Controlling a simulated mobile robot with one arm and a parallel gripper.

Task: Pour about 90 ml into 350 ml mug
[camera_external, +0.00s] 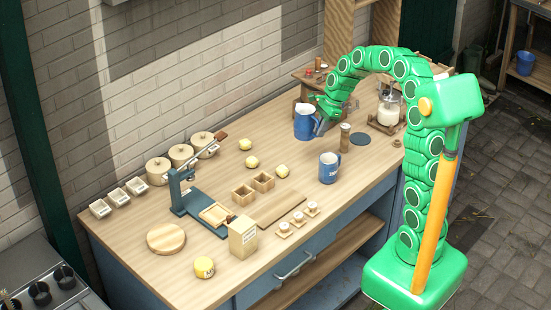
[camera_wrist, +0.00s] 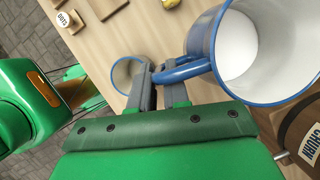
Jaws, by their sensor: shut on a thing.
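My gripper (camera_external: 325,108) is shut on the handle of a blue jug (camera_external: 305,124) near the back of the bench. In the wrist view the jaws (camera_wrist: 160,88) close on the handle, and the jug (camera_wrist: 203,35) holds white liquid. The jug looks roughly upright; whether it touches the bench is unclear. The blue mug (camera_external: 328,168) with a white label stands upright on the bench, nearer the front and apart from the jug. What looks like this mug (camera_wrist: 127,72) shows behind the jaws in the wrist view, partly hidden; its contents are unclear.
A pepper-mill-like cylinder (camera_external: 345,138) and a dark blue disc (camera_external: 360,139) are right of the jug. A glass churn (camera_external: 389,108) stands behind the disc. Bench between jug and mug looks clear.

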